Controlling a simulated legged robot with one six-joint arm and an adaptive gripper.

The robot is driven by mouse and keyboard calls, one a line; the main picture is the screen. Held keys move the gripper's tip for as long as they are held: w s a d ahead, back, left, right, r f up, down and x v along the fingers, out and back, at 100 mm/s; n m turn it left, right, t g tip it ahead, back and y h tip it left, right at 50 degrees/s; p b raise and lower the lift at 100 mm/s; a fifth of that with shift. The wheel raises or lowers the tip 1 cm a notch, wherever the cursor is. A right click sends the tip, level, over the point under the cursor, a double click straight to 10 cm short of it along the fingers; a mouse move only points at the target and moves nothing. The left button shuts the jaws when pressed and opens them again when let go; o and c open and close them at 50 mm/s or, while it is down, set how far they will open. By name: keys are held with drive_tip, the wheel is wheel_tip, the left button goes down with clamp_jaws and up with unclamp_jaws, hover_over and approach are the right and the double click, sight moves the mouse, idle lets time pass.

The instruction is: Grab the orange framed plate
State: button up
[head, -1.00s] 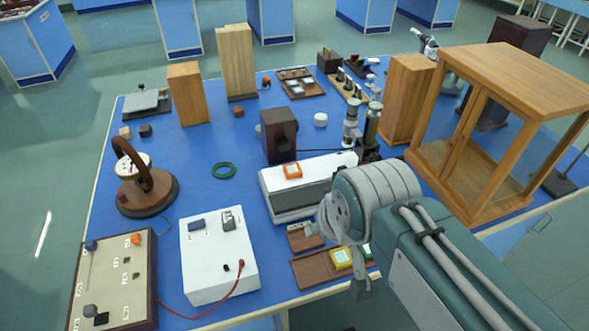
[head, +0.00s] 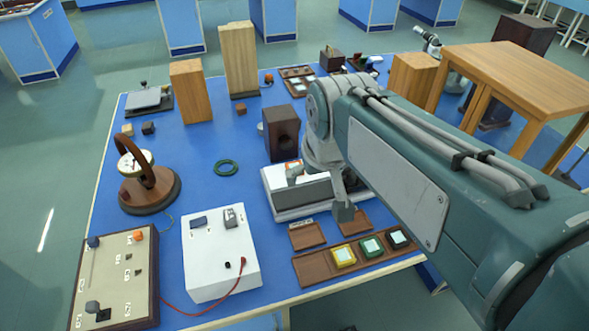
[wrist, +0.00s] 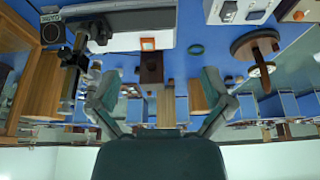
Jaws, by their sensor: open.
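The orange framed plate (head: 293,166) lies on top of the white, black-fronted instrument (head: 300,197) near the middle of the bench. My gripper partly covers it in the head view. In the wrist view, which looks upside down, the plate (wrist: 148,43) shows whole as an orange frame with a pale centre. My gripper (head: 319,194) is over the instrument, with one finger just in front of the plate in the picture. In the wrist view my gripper (wrist: 157,88) has its fingers spread wide with nothing between them. The plate appears beyond the fingertips, between them sideways.
A brown tray (head: 320,274) with yellow, green and dark framed plates lies in front of the instrument. A dark wooden block with a round hole (head: 281,132) stands behind it. A green ring (head: 226,167) lies on clear blue bench at left.

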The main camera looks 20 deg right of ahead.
drive_tip(key=w+g, duration=0.1)
drive_tip(key=w, duration=0.7)
drive_tip(key=g, duration=0.3)
hover_over(294, 166)
wheel_tip(294, 166, down, 15)
drive_tip(key=f, duration=0.4)
drive_tip(key=shift+s+a+f, duration=0.1)
drive_tip(key=shift+s+f, duration=0.15)
drive_tip(key=shift+f, duration=0.1)
wheel_tip(294, 166, down, 6)
drive_tip(key=shift+w+r, duration=0.1)
drive_tip(key=shift+w, duration=0.05)
drive_tip(key=c, duration=1.1)
